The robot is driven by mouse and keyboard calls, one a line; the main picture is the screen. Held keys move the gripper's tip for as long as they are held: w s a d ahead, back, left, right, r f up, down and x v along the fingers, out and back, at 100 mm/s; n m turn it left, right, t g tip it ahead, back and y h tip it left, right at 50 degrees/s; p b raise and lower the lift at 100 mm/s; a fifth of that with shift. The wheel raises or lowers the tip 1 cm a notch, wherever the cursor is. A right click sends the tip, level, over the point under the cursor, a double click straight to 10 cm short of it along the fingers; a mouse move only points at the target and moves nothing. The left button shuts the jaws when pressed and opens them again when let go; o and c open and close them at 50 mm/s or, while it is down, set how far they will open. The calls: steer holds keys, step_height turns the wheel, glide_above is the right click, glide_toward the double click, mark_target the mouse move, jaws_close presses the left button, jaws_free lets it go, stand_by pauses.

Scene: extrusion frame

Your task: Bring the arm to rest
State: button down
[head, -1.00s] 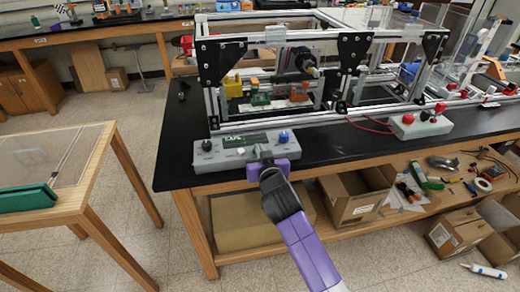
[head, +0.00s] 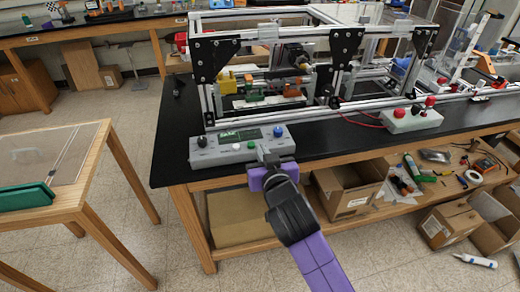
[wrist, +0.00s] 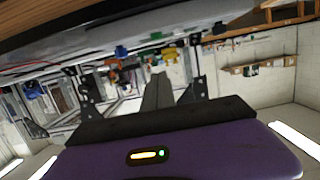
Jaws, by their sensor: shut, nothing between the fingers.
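My gripper (head: 266,157) is in front of the grey control box at the black table's front edge, in the head view. Its fingers are shut with nothing between them. In the wrist view the fingers (wrist: 157,92) stick out past the purple wrist housing, and the picture is upside down. My purple and black arm reaches up from the bottom of the head view. The grey control box (head: 215,152) has a green display, a blue knob, a dark knob and buttons. The gripper is close to its front; I cannot tell whether they touch.
The aluminium extrusion frame (head: 210,97) stands on the black table (head: 172,150). A second box (head: 410,120) with red buttons is to the right. Below are an open cardboard box (head: 350,202) and a shelf with tools. A wooden table (head: 85,165) stands left, with open floor between.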

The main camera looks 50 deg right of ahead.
steer(key=shift+r, duration=0.1)
stand_by(0.5)
step_height(320, 180, up, 4)
steer(key=a+n+t, duration=0.2)
steer(key=t, duration=0.1)
steer(key=s+a+f+n+t+y, duration=0.2)
steer(key=s+a+f+n+y, duration=0.15)
steer(key=s+a, duration=0.55)
steer(key=s+a+f+g+y, duration=0.1)
steer(key=s+a, duration=0.1)
steer(key=s, duration=0.5)
steer(key=s+a+f+n+g+y, duration=0.1)
steer(key=s+a+f+y, duration=0.1)
steer(key=s, duration=0.6)
steer(key=s+a+f+g+y, duration=0.1)
steer(key=s+a+y, duration=0.1)
steer(key=s+a, duration=0.2)
steer(key=s, duration=0.3)
steer(key=shift+s+a+f, duration=0.25)
steer(key=shift+s+f, duration=0.1)
steer(key=shift+f, duration=0.05)
